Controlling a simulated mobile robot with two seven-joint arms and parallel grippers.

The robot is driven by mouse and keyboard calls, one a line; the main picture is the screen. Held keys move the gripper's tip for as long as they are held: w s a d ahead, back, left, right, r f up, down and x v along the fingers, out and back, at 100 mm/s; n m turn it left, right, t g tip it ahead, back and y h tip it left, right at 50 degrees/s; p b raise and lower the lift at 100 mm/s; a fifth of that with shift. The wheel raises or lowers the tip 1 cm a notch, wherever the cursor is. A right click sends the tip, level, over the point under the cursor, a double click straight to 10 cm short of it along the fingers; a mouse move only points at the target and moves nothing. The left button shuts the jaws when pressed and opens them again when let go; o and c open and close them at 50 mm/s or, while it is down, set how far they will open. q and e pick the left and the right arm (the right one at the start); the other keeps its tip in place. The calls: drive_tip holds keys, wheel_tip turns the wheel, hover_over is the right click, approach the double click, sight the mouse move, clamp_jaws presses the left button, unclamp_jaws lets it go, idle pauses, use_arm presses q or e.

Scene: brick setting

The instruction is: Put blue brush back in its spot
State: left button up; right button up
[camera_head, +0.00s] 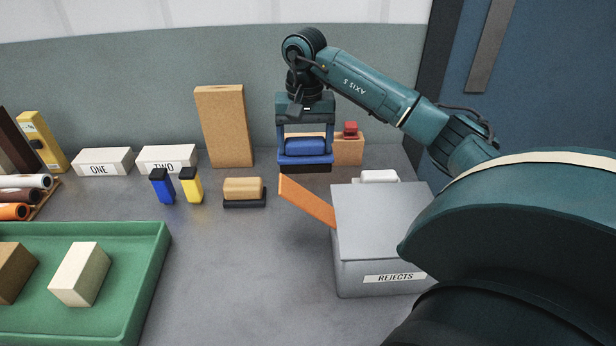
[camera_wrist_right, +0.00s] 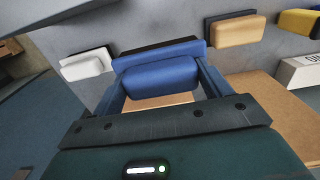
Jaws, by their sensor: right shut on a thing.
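The blue brush (camera_head: 306,148) is in my right gripper (camera_head: 306,158) at the back of the table, in front of a low tan block. The gripper points down with a finger at each end of the brush's blue body. The brush's dark underside faces down; I cannot tell if it touches the table. In the right wrist view the blue brush (camera_wrist_right: 160,72) lies between the two blue fingers. It sits in line between a tan brush (camera_head: 243,188) and a white brush (camera_head: 378,176). No marked spot for it is visible. My left gripper is not in view.
A grey REJECTS bin (camera_head: 380,235) with an orange board (camera_head: 307,201) leaning out stands at right front. A tall tan board (camera_head: 224,126) stands left of the gripper. A red item (camera_head: 350,129) tops the low block (camera_head: 347,150). A green tray (camera_head: 150,262) is front left.

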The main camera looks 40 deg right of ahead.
drive_tip(key=shift+d, duration=0.2)
drive_tip(key=shift+d+f, duration=0.1)
drive_tip(key=shift+f, duration=0.15)
wheel_tip(320, 180, down, 9)
drive_tip(key=shift+r, duration=0.1)
drive_tip(key=shift+f, duration=0.4)
drive_tip(key=shift+w, duration=0.1)
drive_tip(key=shift+f, duration=0.2)
drive_tip(key=o, duration=1)
drive_tip(key=shift+o, duration=0.2)
